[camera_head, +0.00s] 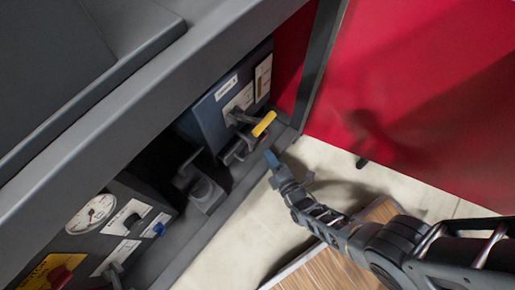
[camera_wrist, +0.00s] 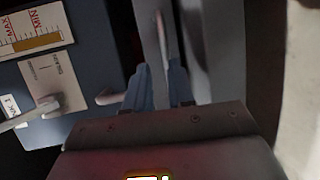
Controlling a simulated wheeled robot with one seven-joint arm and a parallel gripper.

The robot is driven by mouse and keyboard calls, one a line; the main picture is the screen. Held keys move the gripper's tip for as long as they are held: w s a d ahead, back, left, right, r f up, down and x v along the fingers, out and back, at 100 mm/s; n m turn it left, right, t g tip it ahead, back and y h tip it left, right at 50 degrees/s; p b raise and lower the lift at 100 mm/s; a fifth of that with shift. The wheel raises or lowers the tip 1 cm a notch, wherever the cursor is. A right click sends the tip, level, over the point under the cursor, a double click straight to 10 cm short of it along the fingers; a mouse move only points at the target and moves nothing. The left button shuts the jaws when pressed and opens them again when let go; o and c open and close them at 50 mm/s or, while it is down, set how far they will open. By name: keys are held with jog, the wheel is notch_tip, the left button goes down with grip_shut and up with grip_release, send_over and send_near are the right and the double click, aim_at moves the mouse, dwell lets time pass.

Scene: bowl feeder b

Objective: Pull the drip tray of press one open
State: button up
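My gripper (camera_head: 272,160) is at the right front of the dark machine bay, just below and right of a yellow-ended lever (camera_head: 264,124). In the wrist view its two blue fingers (camera_wrist: 160,88) stand a little apart, with no held object visible between them. A blue-grey box (camera_head: 208,122) with labels and a level gauge is beside the gripper; it also shows in the wrist view (camera_wrist: 85,75), left of the fingers. A grey strip (camera_wrist: 200,45) runs behind the fingers. I cannot tell for certain which part is the drip tray.
The grey frame of the machine (camera_head: 130,105) crosses above the bay. A round gauge (camera_head: 91,213) and a red knob (camera_head: 59,277) are at lower left. A red panel (camera_head: 425,85) stands at right. Pale floor (camera_head: 350,180) and a wooden-topped thing (camera_head: 325,268) lie below.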

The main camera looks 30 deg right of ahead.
aim_at(257, 144)
jog(key=shift+w+a+f, duration=0.25)
jog(key=shift+a+f, duration=0.15)
jog(key=shift+f, duration=0.05)
jog(key=shift+w+a+f+b, duration=0.1)
jog(key=shift+w+b, duration=0.2)
jog(key=shift+b, duration=0.05)
jog(key=b+x, duration=0.3)
jog(key=x, duration=0.3)
jog(key=shift+s+b, duration=0.1)
jog(key=shift+b, duration=0.2)
jog(key=shift+w, duration=0.6)
jog(key=shift+c, duration=0.4)
grip_shut()
